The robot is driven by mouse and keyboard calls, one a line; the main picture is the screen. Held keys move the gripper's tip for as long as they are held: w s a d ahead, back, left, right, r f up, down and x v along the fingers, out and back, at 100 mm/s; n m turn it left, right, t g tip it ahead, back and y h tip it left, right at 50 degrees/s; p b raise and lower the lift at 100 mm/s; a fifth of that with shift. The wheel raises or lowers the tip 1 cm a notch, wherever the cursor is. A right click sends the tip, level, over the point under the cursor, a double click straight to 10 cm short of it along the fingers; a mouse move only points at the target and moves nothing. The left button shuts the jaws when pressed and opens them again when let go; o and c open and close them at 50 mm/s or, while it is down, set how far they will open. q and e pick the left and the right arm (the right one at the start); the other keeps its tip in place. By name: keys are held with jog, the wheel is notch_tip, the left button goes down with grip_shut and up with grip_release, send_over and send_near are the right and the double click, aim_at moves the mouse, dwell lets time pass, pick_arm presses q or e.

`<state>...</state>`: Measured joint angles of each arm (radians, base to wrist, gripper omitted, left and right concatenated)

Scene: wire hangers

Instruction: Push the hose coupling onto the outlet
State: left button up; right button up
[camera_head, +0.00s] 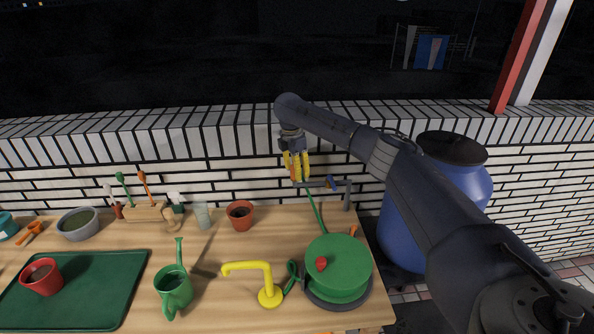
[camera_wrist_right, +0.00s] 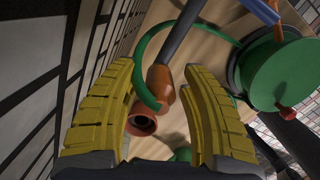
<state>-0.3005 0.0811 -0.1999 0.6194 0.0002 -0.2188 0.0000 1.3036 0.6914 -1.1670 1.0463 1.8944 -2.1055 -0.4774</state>
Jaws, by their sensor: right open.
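My right gripper (camera_head: 298,178) has yellow fingers. It is open, pointing down in front of the brick wall, above the back of the bench. In the right wrist view the gripper (camera_wrist_right: 160,70) has an orange-brown coupling (camera_wrist_right: 164,88) between its spread fingers, with a gap on both sides. The grey outlet pipe (camera_wrist_right: 173,38) reaches the coupling from above; I cannot tell how far the coupling sits on it. The green hose (camera_wrist_right: 143,58) curves away from the coupling. My left gripper is not in view.
A green watering can (camera_head: 173,289), terracotta pot (camera_head: 240,215) and dark green tray (camera_head: 100,300) are further left. A blue barrel (camera_head: 400,228) stands right of the bench.

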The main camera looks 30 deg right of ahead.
jog(key=r, duration=0.4)
jog(key=a+r, duration=0.1)
jog(key=r, duration=0.7)
jog(key=shift+a, duration=0.15)
notch_tip(320, 180, up, 7)
dwell(1.2)
dwell(0.5)
